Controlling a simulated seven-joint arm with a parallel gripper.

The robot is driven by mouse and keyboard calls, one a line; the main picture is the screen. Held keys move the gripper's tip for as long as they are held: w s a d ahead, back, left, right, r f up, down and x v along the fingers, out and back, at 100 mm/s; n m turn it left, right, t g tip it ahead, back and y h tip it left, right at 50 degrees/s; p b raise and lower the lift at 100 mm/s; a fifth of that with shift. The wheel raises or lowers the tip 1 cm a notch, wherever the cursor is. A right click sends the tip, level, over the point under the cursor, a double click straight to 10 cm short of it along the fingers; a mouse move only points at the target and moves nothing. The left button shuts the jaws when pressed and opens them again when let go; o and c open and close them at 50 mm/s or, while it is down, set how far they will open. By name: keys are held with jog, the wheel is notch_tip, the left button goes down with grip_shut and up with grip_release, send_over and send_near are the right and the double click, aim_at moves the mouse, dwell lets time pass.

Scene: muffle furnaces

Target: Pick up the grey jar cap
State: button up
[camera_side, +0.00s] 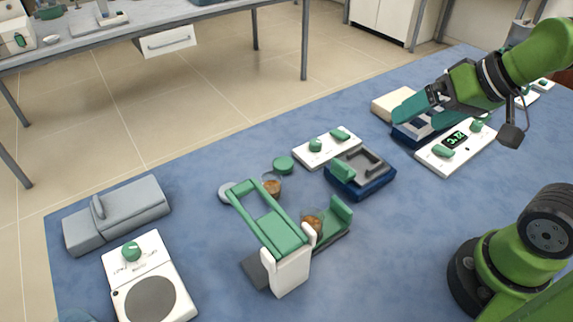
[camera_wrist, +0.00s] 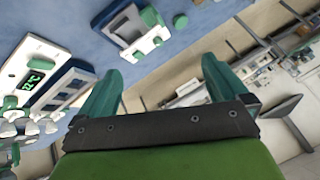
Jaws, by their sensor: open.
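The grey jar cap (camera_side: 228,193) lies flat on the blue bench top (camera_side: 210,256) in the side view. Its right part is close to, and partly hidden by, the green frame of a white device (camera_side: 268,220). A jar with brown contents (camera_side: 271,188) stands just right of the cap, and a green round cap (camera_side: 283,165) lies beyond that jar. My gripper (camera_side: 415,106) is far to the right of the grey cap, raised above the bench. Its teal fingers are spread apart and empty in the wrist view (camera_wrist: 160,84). I cannot make out the grey cap in the wrist view.
A second brown-filled jar (camera_side: 312,222) sits in the white device. A white panel with green knobs (camera_side: 327,149) and a dark blue device (camera_side: 360,173) stand between cap and gripper. A grey box (camera_side: 118,213) stands left. Bench left of the cap is clear.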

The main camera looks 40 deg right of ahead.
dwell(0.4)
jog(key=c, duration=0.3)
jog(key=w+a+f+n+g, duration=0.1)
jog(key=w+a+f+n, duration=0.25)
jog(key=w+a, duration=0.35)
jog(key=w+a+f+n+g+y, duration=0.1)
jog(key=w+a+f+n+g, duration=0.1)
jog(key=w+a+n, duration=0.4)
jog(key=w+a+f+n+g, duration=0.1)
jog(key=w+a+f+n, duration=0.25)
jog(key=w+a, duration=0.45)
jog(key=x, duration=1.6)
jog(key=shift+s+a, duration=0.1)
jog(key=shift+a, duration=0.1)
